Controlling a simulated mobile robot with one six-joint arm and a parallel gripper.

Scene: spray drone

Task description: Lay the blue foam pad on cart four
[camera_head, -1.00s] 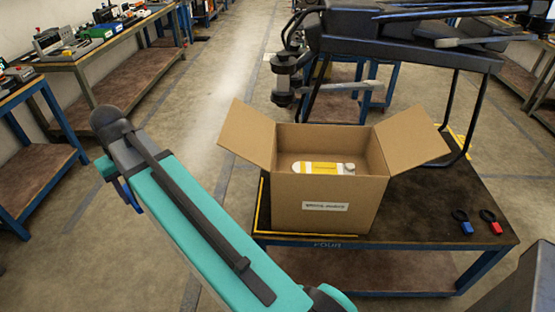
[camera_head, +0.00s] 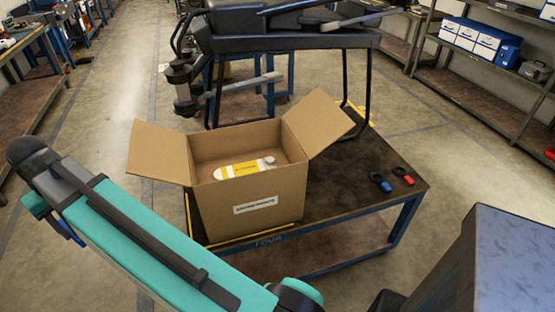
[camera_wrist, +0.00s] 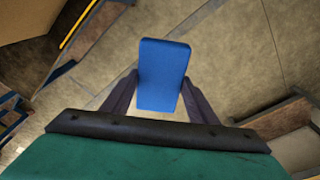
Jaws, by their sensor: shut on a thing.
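The blue foam pad (camera_wrist: 162,72) is a flat rounded rectangle in the wrist view. My gripper (camera_wrist: 160,92) is shut on it, with a dark finger on each side, and holds it above the floor. The gripper and pad do not show clearly in the head view. Cart four (camera_head: 350,205) is a low cart with a dark top and blue frame, marked FOUR on its front edge. It stands ahead of my arm. Part of its top is hidden by an open cardboard box (camera_head: 262,205).
The box holds a white and yellow bottle (camera_head: 243,169). A black drone (camera_head: 290,40) stands at the cart's back. A blue clip (camera_head: 385,186) and a red clip (camera_head: 408,181) lie on the cart's right side. Bare top shows between box and clips. Shelves (camera_head: 490,85) stand at right.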

